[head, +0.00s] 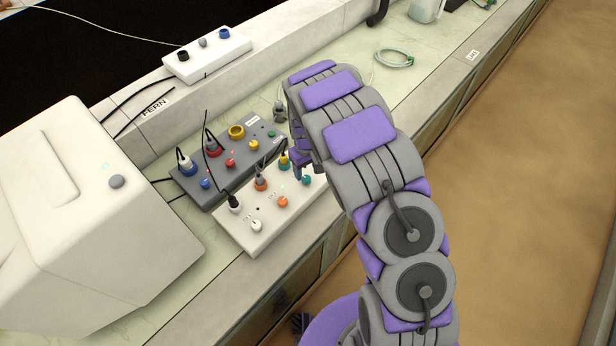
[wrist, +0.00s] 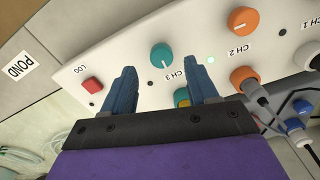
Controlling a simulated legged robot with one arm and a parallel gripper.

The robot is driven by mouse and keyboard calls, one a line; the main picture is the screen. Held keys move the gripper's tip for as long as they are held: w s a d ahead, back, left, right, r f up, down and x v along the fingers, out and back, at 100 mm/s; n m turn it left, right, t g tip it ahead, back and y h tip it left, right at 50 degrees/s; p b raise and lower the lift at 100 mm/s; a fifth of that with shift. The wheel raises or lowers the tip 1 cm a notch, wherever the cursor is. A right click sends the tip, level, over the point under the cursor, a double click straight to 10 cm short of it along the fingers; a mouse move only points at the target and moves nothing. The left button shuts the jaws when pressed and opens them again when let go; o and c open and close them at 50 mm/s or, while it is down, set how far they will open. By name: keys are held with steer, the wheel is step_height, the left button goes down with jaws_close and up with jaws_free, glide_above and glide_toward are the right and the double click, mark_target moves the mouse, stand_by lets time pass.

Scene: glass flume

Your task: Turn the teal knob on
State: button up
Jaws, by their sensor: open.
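The teal knob (wrist: 162,55) sits on a white control box (wrist: 125,50) beside the label CH 3, with a short pale mark on its face. In the wrist view it shows just beyond and between the fingertips. My gripper (wrist: 164,72) is open and empty, its two blue fingers apart. I cannot tell how far above the box the fingertips are. In the head view the teal knob (head: 306,180) is at the box's right end, just below my gripper (head: 300,172), which my arm partly hides.
The box also has an orange knob (wrist: 243,20), a small lit green light (wrist: 210,60), a red LOG button (wrist: 92,85) and cabled plugs. A grey box (head: 215,185) with coloured knobs lies behind it. A large white machine (head: 85,215) stands left.

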mark_target(306, 179)
steer(key=f, duration=0.1)
steer(key=a+f, duration=0.1)
steer(key=f, duration=0.1)
steer(key=shift+s, duration=0.1)
steer(key=shift+f, duration=0.45)
steer(key=shift+d+f, duration=0.25)
steer(key=shift+d, duration=0.55)
steer(key=shift+a, duration=0.65)
steer(key=c, duration=0.6)
steer(key=shift+d, duration=0.25)
steer(key=shift+c, duration=2.3)
